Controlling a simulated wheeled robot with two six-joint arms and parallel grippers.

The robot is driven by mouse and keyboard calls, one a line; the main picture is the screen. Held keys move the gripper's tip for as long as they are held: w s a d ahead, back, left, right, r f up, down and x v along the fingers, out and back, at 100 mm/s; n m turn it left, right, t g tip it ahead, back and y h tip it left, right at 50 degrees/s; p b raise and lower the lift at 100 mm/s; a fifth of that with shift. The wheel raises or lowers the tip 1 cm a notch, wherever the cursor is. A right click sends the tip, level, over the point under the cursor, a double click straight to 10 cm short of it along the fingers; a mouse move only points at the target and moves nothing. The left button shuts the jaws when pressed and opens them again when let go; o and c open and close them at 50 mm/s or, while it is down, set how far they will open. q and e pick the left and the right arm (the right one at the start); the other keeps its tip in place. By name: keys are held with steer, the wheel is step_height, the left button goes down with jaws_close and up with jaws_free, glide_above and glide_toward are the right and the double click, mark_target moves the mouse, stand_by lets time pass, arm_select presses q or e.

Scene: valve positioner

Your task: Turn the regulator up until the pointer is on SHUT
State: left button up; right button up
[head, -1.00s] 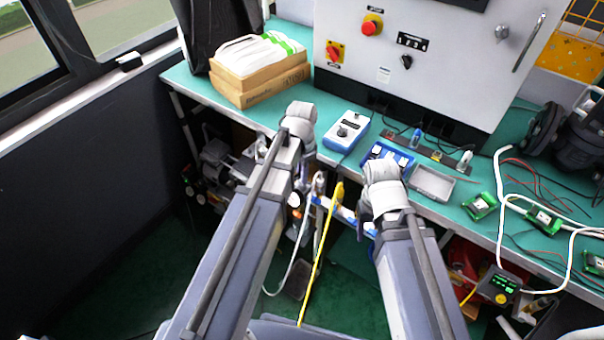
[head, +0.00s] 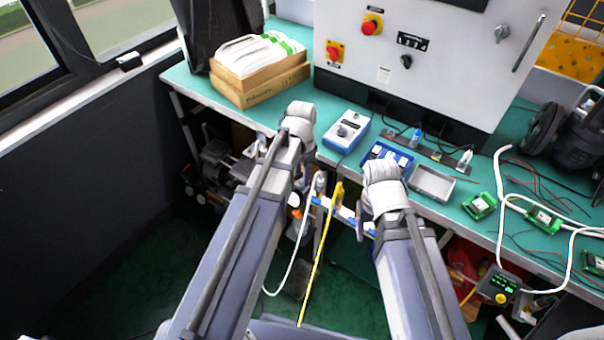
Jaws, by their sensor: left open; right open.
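A small white box with a blue edge (head: 336,143) sits on the green bench near its front edge, left of centre. It has a dark round knob (head: 342,131) and a small dial or marking on top, and looks like the regulator. Its pointer and lettering are too small to read. My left gripper (head: 303,172) is open, in front of the bench edge and left of the box; my wrist partly hides it. My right gripper (head: 362,222) is open, lower and to the right, in front of the bench edge, also mostly hidden by my wrist. Neither touches the box.
A blue tray (head: 378,150) with small parts and an empty grey tray (head: 432,183) lie right of the box. A grey cabinet (head: 400,88) stands behind. A cardboard box (head: 262,92) is at left. Green circuit boards (head: 480,206) and white cable (head: 500,235) lie at right.

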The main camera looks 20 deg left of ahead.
arm_select(q)
step_height(320, 180, up, 8)
steer(key=p, duration=0.8)
steer(key=shift+f, duration=0.15)
steer(key=s+d+r+n+p, duration=0.2)
steer(key=s+d, duration=0.3)
steer(key=s, duration=0.2)
steer(key=s+d+r+n+y+p, duration=0.1)
steer(key=s+d+r+n+p, duration=0.1)
steer(key=s+d, duration=0.3)
steer(key=shift+s+r+n+p, duration=0.4)
steer(key=shift+s+r, duration=0.2)
steer(key=shift+s, duration=0.4)
steer(key=shift+d, duration=0.1)
stand_by(2.0)
